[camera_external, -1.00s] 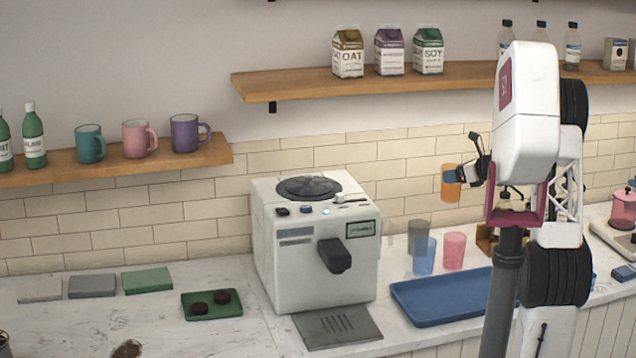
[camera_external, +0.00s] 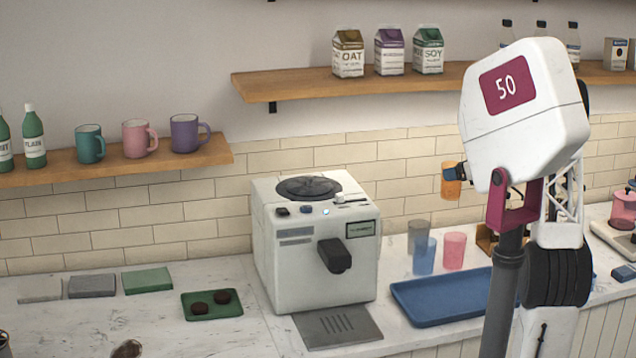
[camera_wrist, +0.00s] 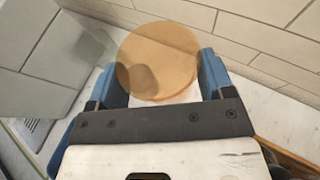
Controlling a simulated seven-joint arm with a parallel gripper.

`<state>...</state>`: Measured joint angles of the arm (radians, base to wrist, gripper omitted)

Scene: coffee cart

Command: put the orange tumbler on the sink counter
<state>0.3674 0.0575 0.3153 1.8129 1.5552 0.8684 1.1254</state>
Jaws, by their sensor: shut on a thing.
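The orange tumbler (camera_external: 451,182) is see-through and held up above the counter, in front of the tiled wall, to the right of the coffee machine. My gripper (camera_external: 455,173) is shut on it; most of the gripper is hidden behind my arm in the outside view. In the wrist view the orange tumbler (camera_wrist: 158,62) sits between the two blue fingers of my gripper (camera_wrist: 160,88). No sink can be made out; the white counter (camera_external: 395,255) shows below.
A grey tumbler (camera_external: 418,234), a blue tumbler (camera_external: 425,262) and a pink tumbler (camera_external: 454,250) stand on the counter below, behind a blue tray (camera_external: 440,299). The white coffee machine (camera_external: 290,260) stands to their left. A shelf with milk cartons (camera_external: 390,52) is above.

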